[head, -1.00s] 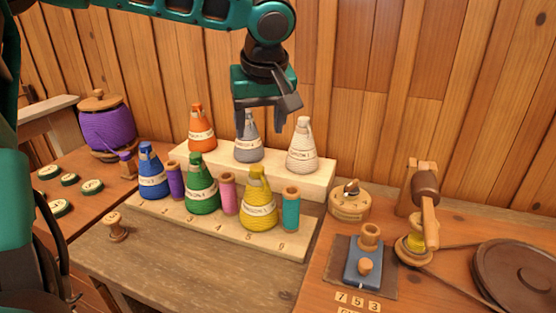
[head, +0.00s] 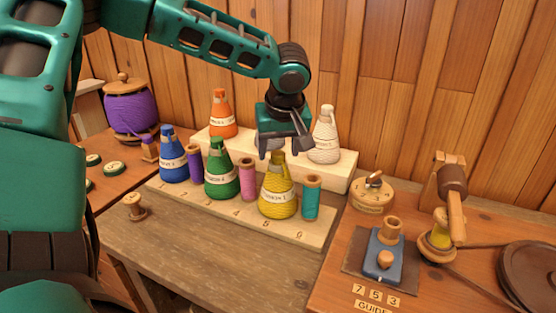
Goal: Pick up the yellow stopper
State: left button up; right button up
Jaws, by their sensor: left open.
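A yellow cone-shaped thread spool (head: 277,203) with a pale label stands upright in the front row of the wooden rack; its yellow top, which may be the stopper, is at its narrow upper end. My left gripper (head: 286,150) is open, pointing down, with its fingers just above or behind the yellow top. I cannot tell whether they touch it. Nothing shows held between the fingers. The grey cone behind is mostly hidden by the gripper. My right gripper is not in view.
A green cone (head: 219,187), pink spool (head: 248,182) and teal spool (head: 311,202) stand close beside the yellow one. A white cone (head: 323,143) and orange cone (head: 222,118) stand on the raised back step (head: 342,173).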

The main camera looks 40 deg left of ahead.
pick_arm(q)
jog(key=shift+w+a+f, duration=0.1)
jog(key=shift+a+f, duration=0.05)
jog(key=shift+f, duration=0.25)
jog(key=shift+c, duration=0.2)
jog(key=c, duration=1.1)
